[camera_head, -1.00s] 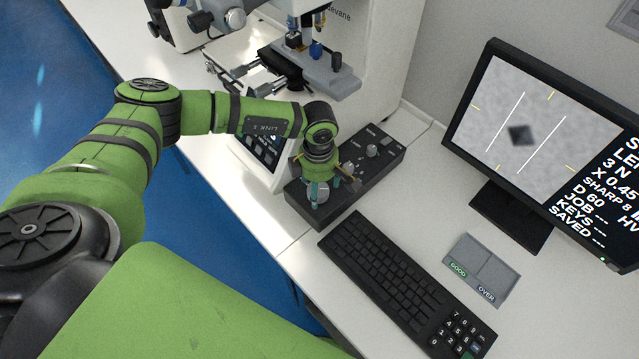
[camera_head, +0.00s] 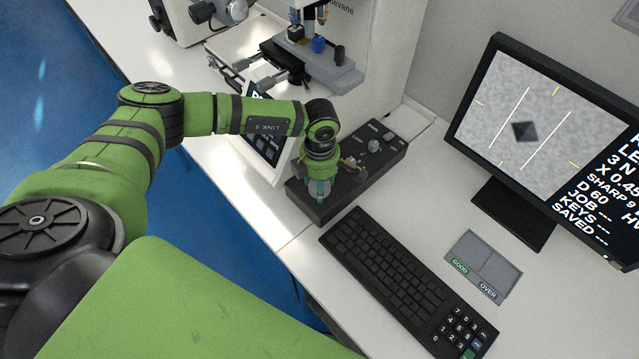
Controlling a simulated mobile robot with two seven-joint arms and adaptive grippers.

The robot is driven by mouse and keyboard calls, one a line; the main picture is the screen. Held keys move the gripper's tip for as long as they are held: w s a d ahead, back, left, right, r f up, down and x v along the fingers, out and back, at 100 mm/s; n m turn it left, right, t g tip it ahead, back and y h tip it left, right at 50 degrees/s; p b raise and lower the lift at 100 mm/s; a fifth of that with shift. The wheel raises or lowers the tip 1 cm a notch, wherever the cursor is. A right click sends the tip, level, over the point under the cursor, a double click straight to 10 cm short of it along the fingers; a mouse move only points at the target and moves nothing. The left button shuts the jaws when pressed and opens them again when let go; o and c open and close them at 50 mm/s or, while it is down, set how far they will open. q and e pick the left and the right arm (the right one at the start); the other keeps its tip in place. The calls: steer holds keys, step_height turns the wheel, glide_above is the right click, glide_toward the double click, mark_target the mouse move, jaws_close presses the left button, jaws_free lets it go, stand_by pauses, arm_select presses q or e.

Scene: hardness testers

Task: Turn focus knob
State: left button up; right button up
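My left gripper (camera_head: 320,189) points down over the near end of a dark control box (camera_head: 340,208). Its teal fingertips are around the focus knob there, which the gripper almost wholly hides. The fingers appear closed on the knob, though the contact itself is not clearly visible. Another grey knob (camera_head: 374,146) stands free farther back on the box. The monitor (camera_head: 525,125) shows a dark diamond mark between two white lines, with text reading SHARP 9. My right gripper is not in view.
A black keyboard (camera_head: 385,268) lies close in front of the control box. A grey GOOD/OVER tray (camera_head: 484,262) lies right of it. White tabletop (camera_head: 432,185) is clear between box and monitor.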

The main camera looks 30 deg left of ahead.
arm_select(q)
steer(key=shift+d+n, duration=0.2)
steer(key=shift+n, duration=0.8)
steer(key=o, duration=1.1)
steer(key=shift+w, duration=0.15)
steer(key=shift+o, duration=0.2)
step_height(320, 180, up, 12)
